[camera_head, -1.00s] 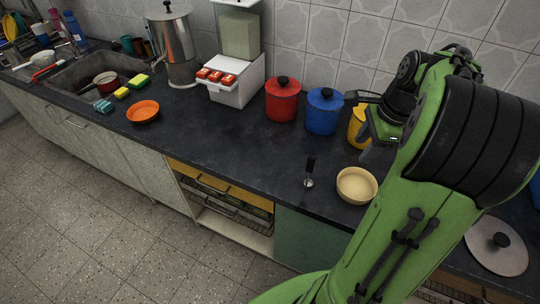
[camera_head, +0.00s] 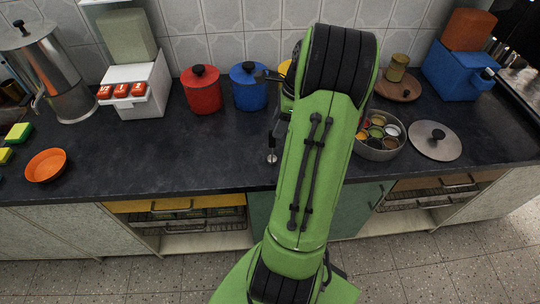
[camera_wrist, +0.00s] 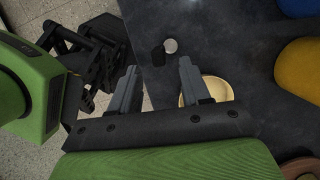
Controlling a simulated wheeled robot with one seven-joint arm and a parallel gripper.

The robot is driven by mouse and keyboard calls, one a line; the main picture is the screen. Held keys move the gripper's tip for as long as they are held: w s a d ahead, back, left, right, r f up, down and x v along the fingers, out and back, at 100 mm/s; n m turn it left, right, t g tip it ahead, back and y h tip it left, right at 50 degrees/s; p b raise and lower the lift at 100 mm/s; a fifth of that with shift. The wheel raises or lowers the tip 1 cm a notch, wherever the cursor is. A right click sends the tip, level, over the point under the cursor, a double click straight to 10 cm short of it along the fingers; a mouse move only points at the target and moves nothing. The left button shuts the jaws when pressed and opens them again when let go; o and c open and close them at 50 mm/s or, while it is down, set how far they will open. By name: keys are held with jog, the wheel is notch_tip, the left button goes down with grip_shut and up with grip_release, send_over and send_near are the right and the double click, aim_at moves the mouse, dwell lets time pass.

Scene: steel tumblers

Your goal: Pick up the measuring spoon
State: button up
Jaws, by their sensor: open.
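The measuring spoon has a dark handle and a round silver bowl. In the wrist view the spoon (camera_wrist: 170,46) lies on the dark counter, just beyond and between my fingertips. In the head view the spoon (camera_head: 272,157) shows near the counter's front edge, beside my green arm. My gripper (camera_wrist: 158,68) is open and empty, with its two grey fingers apart and not touching the spoon. In the head view my arm hides most of the gripper.
A cream bowl (camera_wrist: 221,89) sits close behind my right finger; my arm hides it in the head view. Red (camera_head: 202,92) and blue (camera_head: 248,90) canisters stand at the back. A round tin of small cups (camera_head: 378,147) and a lid (camera_head: 433,141) lie right. Counter left of the spoon is clear.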

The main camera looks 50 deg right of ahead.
aim_at(270, 146)
jog(key=b+x, duration=0.2)
jog(key=x, duration=0.5)
jog(key=shift+w+a+f+b, duration=0.15)
jog(key=shift+f+b, duration=0.15)
jog(key=shift+f, duration=0.05)
jog(key=shift+r, duration=0.1)
grip_shut()
